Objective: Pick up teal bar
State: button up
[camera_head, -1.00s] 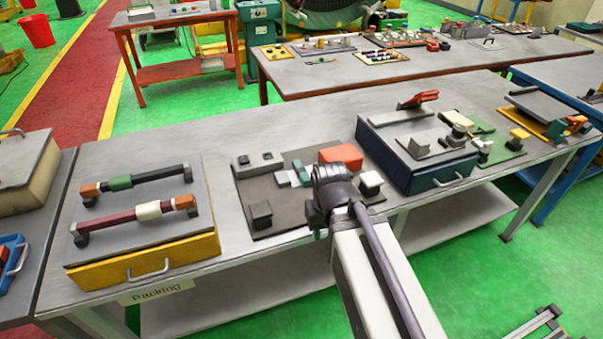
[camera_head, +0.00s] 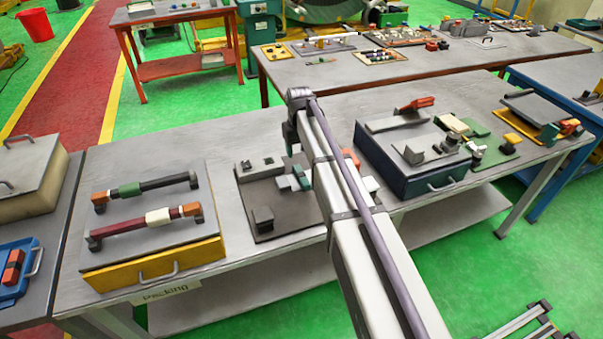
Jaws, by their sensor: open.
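A small teal bar (camera_head: 301,178) lies on the dark grey board (camera_head: 285,218) in the middle of the near bench, close against the left edge of my arm in the picture. A paler grey-green block (camera_head: 283,182) sits just left of it. My arm reaches up from the lower right across the board and hides its right part.
Left of the board, a yellow-fronted box (camera_head: 155,265) carries two banded bars on posts. Right of it stands a dark blue box (camera_head: 412,165) with blocks on top. An orange block (camera_head: 351,158) shows partly behind my arm. Grey bench top (camera_head: 225,190) is bare between box and board.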

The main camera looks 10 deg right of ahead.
aim_at(301, 174)
jog(key=f+b, duration=1.1)
jog(key=shift+s+d+f, duration=0.15)
jog(key=shift+s, duration=0.1)
jog(key=shift+r, duration=0.25)
jog(key=shift+c, duration=0.2)
jog(key=c, duration=1)
notch_tip(301, 174, up, 10)
jog(key=p, duration=1)
jog(key=shift+r, duration=0.1)
jog(key=shift+c, duration=0.2)
